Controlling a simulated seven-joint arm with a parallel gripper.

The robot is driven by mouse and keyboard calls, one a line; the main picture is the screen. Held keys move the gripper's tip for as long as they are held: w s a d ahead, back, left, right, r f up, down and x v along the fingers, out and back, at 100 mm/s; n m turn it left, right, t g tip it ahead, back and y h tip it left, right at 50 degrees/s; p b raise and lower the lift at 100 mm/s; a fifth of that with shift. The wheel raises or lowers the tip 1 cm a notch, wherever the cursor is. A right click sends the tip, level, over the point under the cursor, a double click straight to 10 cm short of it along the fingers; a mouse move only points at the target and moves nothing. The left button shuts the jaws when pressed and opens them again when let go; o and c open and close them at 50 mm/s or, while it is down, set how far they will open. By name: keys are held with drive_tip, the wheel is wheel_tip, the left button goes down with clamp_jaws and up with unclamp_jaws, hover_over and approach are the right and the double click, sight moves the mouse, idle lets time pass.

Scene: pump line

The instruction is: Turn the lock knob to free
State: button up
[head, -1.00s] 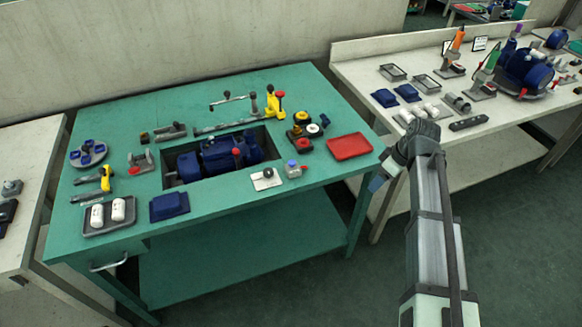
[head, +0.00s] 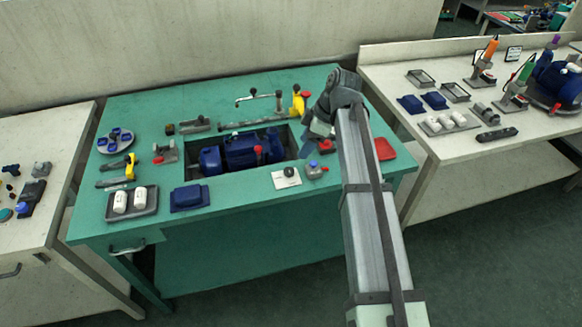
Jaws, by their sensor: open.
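A small black knob on a white plate (head: 287,176) sits at the front edge of the green table, right of the recessed pump; it looks like the lock knob, but its marking is too small to read. My gripper (head: 313,143) hangs over the table's right part, behind and to the right of that knob and apart from it. It is open, its fingers are small and partly hidden by my arm, and I see nothing held in it.
A grey block with a blue button and red part (head: 314,169) stands close right of the knob plate. The blue pump (head: 240,150) lies in the recess to the left. A red tray (head: 385,149) is partly behind my arm. Bare green tabletop lies in front.

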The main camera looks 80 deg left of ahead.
sight(289, 170)
drive_tip(key=x, duration=1.1)
drive_tip(key=shift+s+f, duration=0.1)
drive_tip(key=shift+f, duration=0.25)
drive_tip(key=c, duration=1)
